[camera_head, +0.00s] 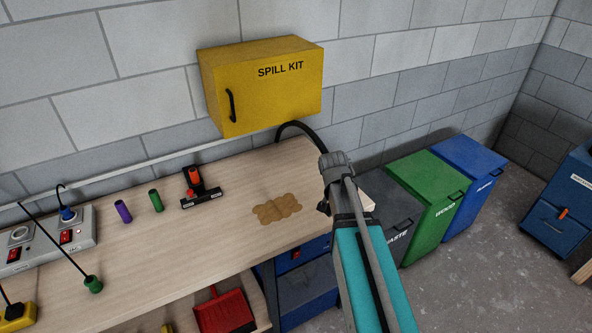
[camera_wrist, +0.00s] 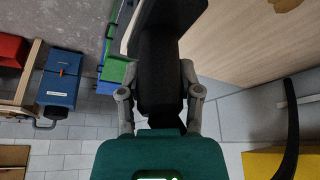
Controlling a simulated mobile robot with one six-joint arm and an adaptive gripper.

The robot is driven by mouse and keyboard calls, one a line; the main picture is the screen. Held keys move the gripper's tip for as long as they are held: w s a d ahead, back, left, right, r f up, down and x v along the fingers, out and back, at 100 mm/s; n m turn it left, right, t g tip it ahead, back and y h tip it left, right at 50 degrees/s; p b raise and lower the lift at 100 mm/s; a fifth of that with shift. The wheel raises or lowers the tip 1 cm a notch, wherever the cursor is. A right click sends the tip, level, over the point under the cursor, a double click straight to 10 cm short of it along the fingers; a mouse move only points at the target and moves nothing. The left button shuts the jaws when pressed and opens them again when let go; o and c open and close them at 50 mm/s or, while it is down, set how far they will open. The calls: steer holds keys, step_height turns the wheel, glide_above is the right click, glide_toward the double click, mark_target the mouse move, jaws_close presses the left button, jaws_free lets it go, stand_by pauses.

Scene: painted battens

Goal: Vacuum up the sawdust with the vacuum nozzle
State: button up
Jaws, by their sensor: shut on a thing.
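The sawdust (camera_head: 277,209) is a flat tan patch on the wooden bench top (camera_head: 235,240), near its right end. Part of it shows at the top edge of the wrist view (camera_wrist: 287,4). My gripper (camera_head: 337,166) is right of the patch and above the bench's right end. In the wrist view my gripper (camera_wrist: 158,72) is shut around the black vacuum nozzle (camera_wrist: 160,85), whose wide dark head points away from me, beside the bench edge. A black hose (camera_head: 300,126) arcs from the wall side towards my gripper. In the head view the nozzle is mostly hidden behind my gripper.
A yellow spill kit cabinet (camera_head: 265,85) hangs above the bench. A black-and-orange tool (camera_head: 198,188), green cylinder (camera_head: 156,200) and purple cylinder (camera_head: 123,211) stand left of the sawdust. Grey (camera_head: 392,207), green (camera_head: 432,200) and blue (camera_head: 470,180) bins stand right of the bench.

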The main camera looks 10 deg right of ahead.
steer(key=shift+w, duration=0.15)
steer(key=w+a+n+y, duration=0.1)
steer(key=w+a+n, duration=0.1)
steer(key=w, duration=0.3)
steer(key=w+a+n, duration=0.3)
steer(key=w+a, duration=0.2)
steer(key=w+a+n+t+y, duration=0.1)
steer(key=w+a+n, duration=0.1)
steer(key=w, duration=0.3)
steer(key=shift+a+f+n+y+b, duration=0.3)
steer(key=shift+a+f+b, duration=0.1)
steer(key=shift+a, duration=0.25)
steer(key=shift+w+a, duration=0.3)
